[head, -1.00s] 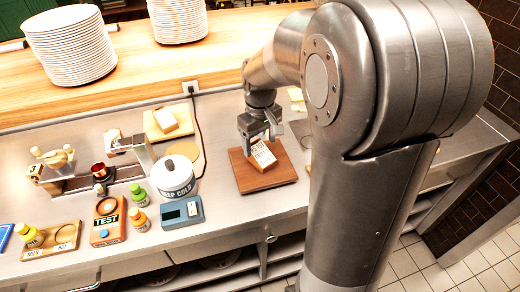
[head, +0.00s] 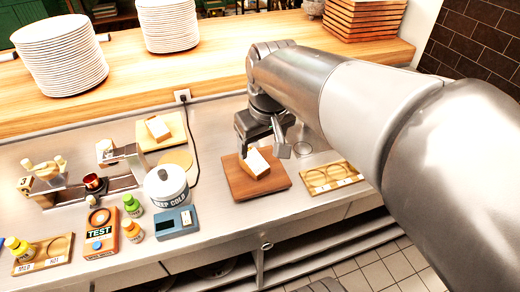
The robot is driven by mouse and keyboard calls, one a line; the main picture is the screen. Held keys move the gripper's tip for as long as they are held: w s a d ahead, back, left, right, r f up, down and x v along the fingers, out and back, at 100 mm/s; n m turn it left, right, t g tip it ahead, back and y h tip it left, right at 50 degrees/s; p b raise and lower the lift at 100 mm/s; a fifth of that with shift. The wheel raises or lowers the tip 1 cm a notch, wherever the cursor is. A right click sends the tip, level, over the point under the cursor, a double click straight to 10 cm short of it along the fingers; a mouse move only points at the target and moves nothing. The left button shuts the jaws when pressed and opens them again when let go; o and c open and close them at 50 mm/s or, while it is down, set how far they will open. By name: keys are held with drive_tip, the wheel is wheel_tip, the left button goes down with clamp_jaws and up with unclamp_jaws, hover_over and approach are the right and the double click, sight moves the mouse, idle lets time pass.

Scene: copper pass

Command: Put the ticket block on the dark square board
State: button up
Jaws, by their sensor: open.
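A white-topped block with tan sides, which looks like the ticket block (head: 254,163), rests on the dark square board (head: 275,183). It looks tilted, and I cannot tell if it lies fully flat. My gripper (head: 262,150) is open, with its fingers close around or just above the block. Contact between fingers and block cannot be made out. A similar white-and-tan block (head: 158,129) lies on a light wooden board (head: 176,126) farther back to the left.
A white lidded pot (head: 166,188) and a blue-grey device (head: 177,222) stand left of the dark board. A wooden tray with round hollows (head: 331,177) lies to its right. Bottles, an orange TEST box (head: 101,233) and a metal stand (head: 125,165) fill the left counter.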

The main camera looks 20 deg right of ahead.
drive_tip(key=s+m+t, duration=0.2)
drive_tip(key=s, duration=0.6)
drive_tip(key=shift+s+a+f+t, duration=0.2)
drive_tip(key=shift+a+f+t, duration=0.15)
drive_tip(key=shift+f, duration=0.1)
